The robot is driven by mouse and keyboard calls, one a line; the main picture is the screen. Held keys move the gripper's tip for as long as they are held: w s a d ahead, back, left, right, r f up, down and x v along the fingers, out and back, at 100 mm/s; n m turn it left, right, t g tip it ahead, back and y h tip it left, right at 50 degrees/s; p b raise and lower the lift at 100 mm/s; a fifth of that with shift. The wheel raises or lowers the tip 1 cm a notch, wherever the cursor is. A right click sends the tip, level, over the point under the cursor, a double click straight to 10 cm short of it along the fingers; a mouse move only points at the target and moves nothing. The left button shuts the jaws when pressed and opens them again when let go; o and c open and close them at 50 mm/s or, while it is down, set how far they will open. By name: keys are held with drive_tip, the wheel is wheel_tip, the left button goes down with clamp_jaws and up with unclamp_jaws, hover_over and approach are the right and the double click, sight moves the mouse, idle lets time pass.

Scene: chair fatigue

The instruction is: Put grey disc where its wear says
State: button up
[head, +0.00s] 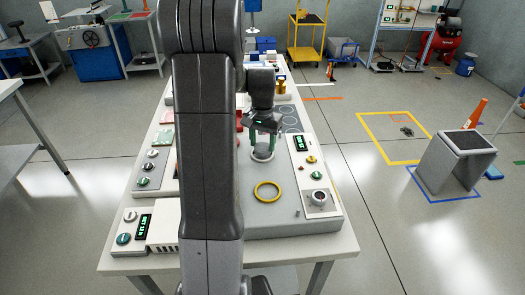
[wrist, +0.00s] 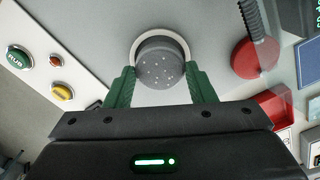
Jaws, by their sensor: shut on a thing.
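My gripper (head: 263,124) is over the grey bench top in the head view, pointing down. In the wrist view its green fingers (wrist: 160,84) are shut on the grey disc (wrist: 160,62), a dark round piece with pale specks on its face. A white ring (wrist: 139,42) shows around the disc's far edge; it also shows below my gripper in the head view (head: 262,157). I cannot tell whether the disc rests in the ring or is held above it. A yellow ring (head: 267,191) lies nearer on the bench top, empty.
A control panel with a green display (head: 300,143) and buttons stands right of my gripper. A round dial (head: 318,198) is at the front right. A red round base with a black ribbed handle (wrist: 256,58) is close to the fingers. Dark circled pads (head: 288,118) lie behind.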

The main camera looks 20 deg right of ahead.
sight(263, 146)
drive_tip(key=shift+r+p, duration=1.1)
drive_tip(key=shift+r, duration=0.6)
